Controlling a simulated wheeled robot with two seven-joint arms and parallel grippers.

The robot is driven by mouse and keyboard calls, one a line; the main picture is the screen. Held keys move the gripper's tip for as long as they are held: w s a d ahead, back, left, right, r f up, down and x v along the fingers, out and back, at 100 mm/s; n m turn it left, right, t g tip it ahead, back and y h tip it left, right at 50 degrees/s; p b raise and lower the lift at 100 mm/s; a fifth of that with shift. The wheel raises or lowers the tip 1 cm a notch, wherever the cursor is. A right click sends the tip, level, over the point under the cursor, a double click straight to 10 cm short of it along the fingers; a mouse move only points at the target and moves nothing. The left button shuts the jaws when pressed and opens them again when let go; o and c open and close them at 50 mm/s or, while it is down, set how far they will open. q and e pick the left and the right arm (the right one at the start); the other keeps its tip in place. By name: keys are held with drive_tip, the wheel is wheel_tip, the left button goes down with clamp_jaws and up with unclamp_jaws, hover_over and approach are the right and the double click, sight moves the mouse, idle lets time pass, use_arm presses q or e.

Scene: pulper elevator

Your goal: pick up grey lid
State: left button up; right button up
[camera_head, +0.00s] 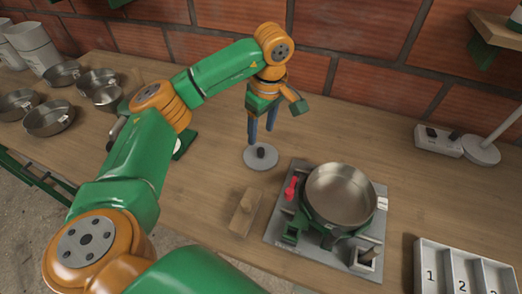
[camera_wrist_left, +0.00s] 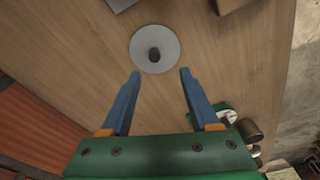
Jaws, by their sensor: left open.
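The grey lid (camera_head: 262,157) is a flat round disc with a dark knob, lying on the wooden table. It also shows in the left wrist view (camera_wrist_left: 144,43), ahead of the fingertips. My left gripper (camera_head: 261,138) is above the lid, pointing down, with its two blue fingers apart and nothing between them. In the left wrist view, the fingers (camera_wrist_left: 159,73) are spread, with the lid's knob roughly centred between them and beyond the tips. My right gripper is not in view.
A metal pan (camera_head: 341,194) sits on a grey fixture plate (camera_head: 281,226) to the right. A wooden block (camera_head: 244,212) lies between. Several metal pans stand at left. A numbered tray (camera_head: 432,246) is at bottom right. A brick wall (camera_head: 350,50) runs behind.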

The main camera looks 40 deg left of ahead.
sight(261, 149)
use_arm(q)
drive_tip(key=f, duration=0.2)
drive_tip(key=f+p, duration=0.1)
drive_tip(key=f, duration=0.2)
drive_tip(key=w+f, duration=0.1)
drive_tip(key=f, duration=0.1)
drive_tip(key=shift+a+f, duration=0.3)
drive_tip(key=shift+a, duration=0.1)
drive_tip(key=shift+f, duration=0.4)
clamp_jaws()
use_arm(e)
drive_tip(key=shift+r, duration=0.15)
